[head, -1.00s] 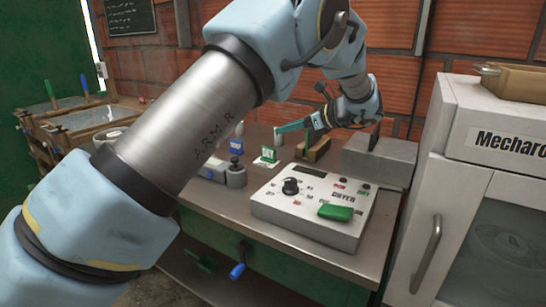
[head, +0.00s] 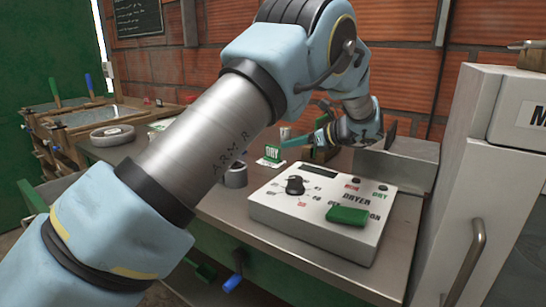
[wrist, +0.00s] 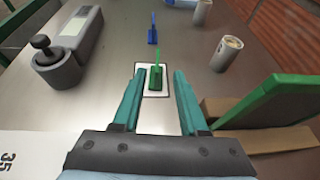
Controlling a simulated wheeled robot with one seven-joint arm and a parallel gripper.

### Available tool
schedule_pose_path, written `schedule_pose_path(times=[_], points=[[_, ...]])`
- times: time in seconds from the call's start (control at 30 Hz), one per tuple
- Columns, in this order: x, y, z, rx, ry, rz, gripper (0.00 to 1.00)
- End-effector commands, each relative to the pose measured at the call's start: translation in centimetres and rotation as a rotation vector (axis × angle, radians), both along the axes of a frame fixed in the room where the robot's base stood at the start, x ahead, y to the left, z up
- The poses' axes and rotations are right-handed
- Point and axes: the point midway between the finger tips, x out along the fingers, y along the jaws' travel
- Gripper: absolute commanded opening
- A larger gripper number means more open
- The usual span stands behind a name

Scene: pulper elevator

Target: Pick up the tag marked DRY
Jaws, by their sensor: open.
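The tag marked DRY (head: 272,154) is a small green stand with a white lettered face, upright on the bench in the head view. In the wrist view the green tag (wrist: 155,79) appears nearly edge-on, on a white card with a black outline; its lettering cannot be read there. My gripper (wrist: 159,74) has two teal fingers, spread apart and empty. In the wrist view the tag lies between the fingertips' lines, near their tips; I cannot tell the exact gap. In the head view my gripper (head: 296,142) is low, just right of the tag.
A blue stand (wrist: 152,36) is beyond the tag. A grey device with a black knob (wrist: 68,48) is left; a cup (wrist: 227,53) is right. A large green panel (wrist: 268,98) rises close to the right finger. The dryer control box (head: 318,215) sits nearer the front.

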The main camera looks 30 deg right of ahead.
Motion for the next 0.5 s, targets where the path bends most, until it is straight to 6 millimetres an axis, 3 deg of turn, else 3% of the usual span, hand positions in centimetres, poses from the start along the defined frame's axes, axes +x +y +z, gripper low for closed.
schedule_pose_path(times=[0.5], points=[[4.8, 2.7, -2.3, 0.002, 0.001, 0.002, 0.42]])
